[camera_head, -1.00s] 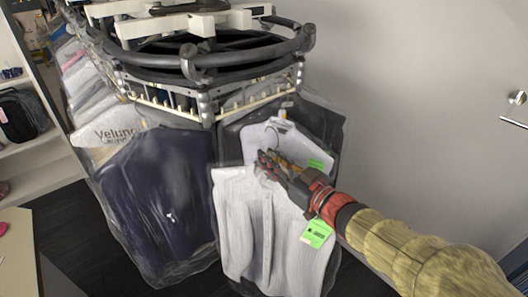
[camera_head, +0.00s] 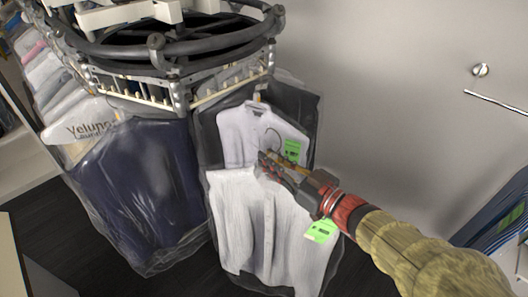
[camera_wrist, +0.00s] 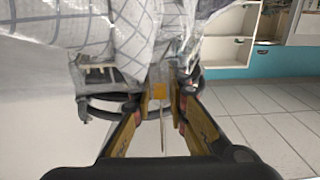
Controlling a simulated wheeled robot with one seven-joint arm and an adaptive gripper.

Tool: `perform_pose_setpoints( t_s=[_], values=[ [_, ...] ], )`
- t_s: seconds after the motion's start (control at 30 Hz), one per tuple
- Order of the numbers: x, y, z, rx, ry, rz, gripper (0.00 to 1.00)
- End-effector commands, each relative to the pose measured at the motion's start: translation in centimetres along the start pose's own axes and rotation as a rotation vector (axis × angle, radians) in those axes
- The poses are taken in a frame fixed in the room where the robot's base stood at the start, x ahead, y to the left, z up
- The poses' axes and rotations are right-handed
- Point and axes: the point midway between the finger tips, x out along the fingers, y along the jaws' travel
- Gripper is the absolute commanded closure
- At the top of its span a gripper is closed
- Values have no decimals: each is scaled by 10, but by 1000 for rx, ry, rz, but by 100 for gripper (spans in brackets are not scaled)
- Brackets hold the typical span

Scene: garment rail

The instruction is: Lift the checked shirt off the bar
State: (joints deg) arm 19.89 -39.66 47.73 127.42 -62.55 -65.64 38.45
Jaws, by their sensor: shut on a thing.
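The checked shirt (camera_head: 262,225) is pale in the head view, where its checks are too faint to make out. In the wrist view the checked cloth (camera_wrist: 135,30) shows dark grid lines on white. My gripper (camera_head: 268,162) is shut at the shirt's collar, on the neck of its hanger (camera_wrist: 160,92). The thin hanger hook (camera_wrist: 163,132) stands free past the fingers in the wrist view. The shirt hangs upright from my gripper, below and in front of the bar (camera_head: 225,88), apparently clear of it. The fingers partly hide the collar.
Another white shirt (camera_head: 240,130) with a green tag hangs close behind the held one. A dark bagged garment (camera_head: 135,190) and several more hang to the left on the round rail (camera_head: 200,45). A grey wall (camera_head: 400,90) is at the right. Dark floor shows below.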

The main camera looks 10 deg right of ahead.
Motion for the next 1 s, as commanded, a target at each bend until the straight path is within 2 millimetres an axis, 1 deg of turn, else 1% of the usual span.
perform_pose_setpoints(
  t_s=[0.1, 0.6, 0.8, 1.0],
  values=[
    [-11, 1, -2, -1, 2, 3, 100],
    [-55, 1, -1, -1, 1, 4, 100],
    [-65, 0, -1, -1, 1, 1, 100],
    [-68, 0, -1, -1, 1, 0, 100]
  ],
)
